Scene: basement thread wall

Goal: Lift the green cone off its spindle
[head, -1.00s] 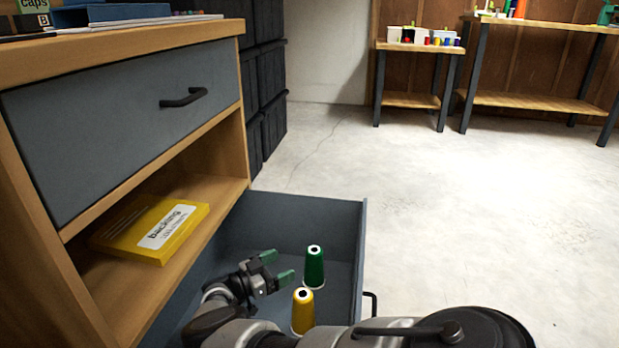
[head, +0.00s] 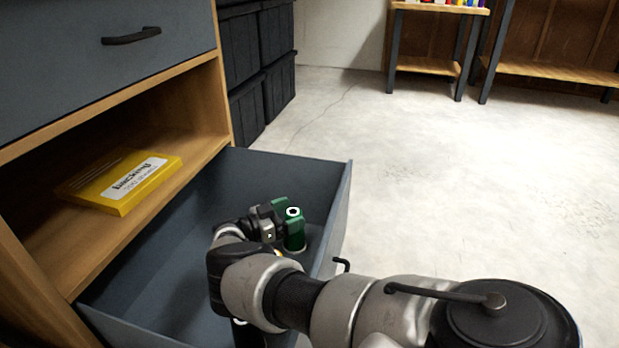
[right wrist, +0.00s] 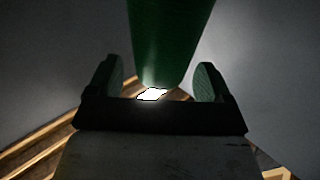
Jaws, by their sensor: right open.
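The green cone (head: 295,236) stands upright in the open lower drawer, close to its right wall. Its white top with a dark hole shows in the head view. My right gripper (head: 284,216) is at the cone, with its green-padded fingers open. In the right wrist view the green cone (right wrist: 168,40) fills the upper middle, between the two spread fingers of the gripper (right wrist: 158,80). Gaps show beside the cone near the fingertips, so I see no grip on it. The spindle is hidden. My left gripper is not in view.
The drawer (head: 318,172) has blue-grey walls around the cone and my arm. A yellow box labelled "backing" (head: 120,182) lies on the shelf at the left. Black bins (head: 243,65) stand behind. My right arm hides most of the yellow cone.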

